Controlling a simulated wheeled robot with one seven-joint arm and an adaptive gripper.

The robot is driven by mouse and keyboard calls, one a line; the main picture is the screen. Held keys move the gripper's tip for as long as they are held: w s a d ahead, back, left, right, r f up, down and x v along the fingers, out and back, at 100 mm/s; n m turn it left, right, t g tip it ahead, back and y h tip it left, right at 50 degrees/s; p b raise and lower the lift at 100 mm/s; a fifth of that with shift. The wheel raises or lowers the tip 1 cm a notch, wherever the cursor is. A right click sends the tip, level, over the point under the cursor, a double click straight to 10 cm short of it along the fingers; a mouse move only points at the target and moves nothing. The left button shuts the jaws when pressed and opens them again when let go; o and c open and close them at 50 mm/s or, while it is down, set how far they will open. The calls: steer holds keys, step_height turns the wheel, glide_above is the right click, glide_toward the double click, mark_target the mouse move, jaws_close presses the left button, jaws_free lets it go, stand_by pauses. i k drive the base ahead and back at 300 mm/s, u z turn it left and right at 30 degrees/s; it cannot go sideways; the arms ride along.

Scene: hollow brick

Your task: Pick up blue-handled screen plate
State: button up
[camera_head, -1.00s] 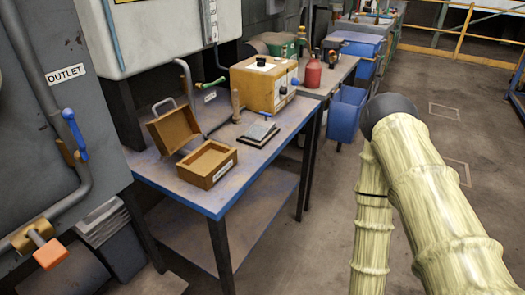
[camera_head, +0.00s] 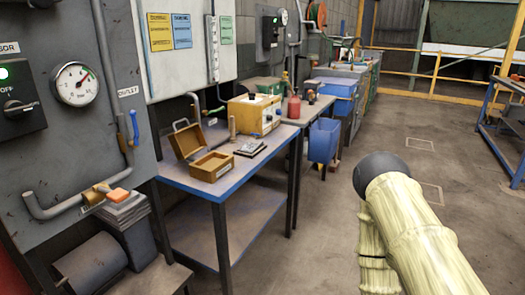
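A small stack of flat dark and grey plates (camera_head: 250,147) lies on the blue-edged table (camera_head: 204,188), to the right of an open wooden box (camera_head: 212,166). It may include the screen plate. I cannot make out a blue handle for certain at this size. My arm shows at the right as pale, ribbed links with a dark rounded end, over the floor and well apart from the table. My gripper is not in view.
A yellow instrument box (camera_head: 252,114) and a short wooden cylinder (camera_head: 232,127) stand behind the plates. A red bottle (camera_head: 293,107) and a blue bin (camera_head: 324,139) are farther back. A gauge panel (camera_head: 75,85) is at left. Floor (camera_head: 325,235) right of the table is clear.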

mark_target(253, 145)
steer(key=z, duration=0.9)
steer(key=i, duration=1)
steer(key=u, duration=1.5)
